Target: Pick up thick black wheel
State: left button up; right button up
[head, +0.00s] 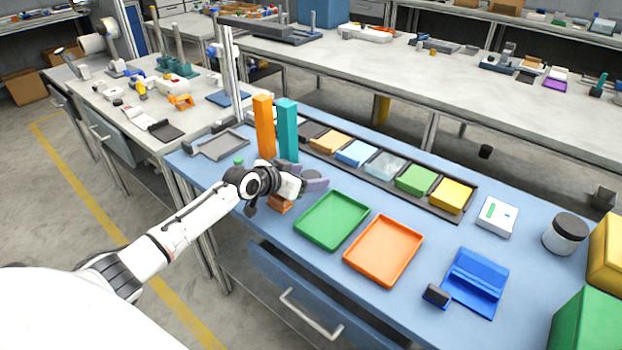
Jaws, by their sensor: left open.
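I cannot make out a thick black wheel for certain on the blue bench (345,185). My left gripper (318,184) is open over the bench, beside the orange and teal upright blocks and above a small orange-brown block (279,204). Nothing shows clearly between its fingers. The gripper and wrist hide part of the bench under them. My right gripper is not in view.
An orange upright block (264,128) and a teal one (287,131) stand close behind the gripper. A green tray (332,220) and an orange tray (384,250) lie to its right. A bin row (415,203) runs behind. A blue stand (475,283) is front right.

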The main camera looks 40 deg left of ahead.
pick_arm(q)
jog(key=c, duration=1.1)
jog(key=shift+r, duration=0.1)
jog(key=shift+c, duration=0.2)
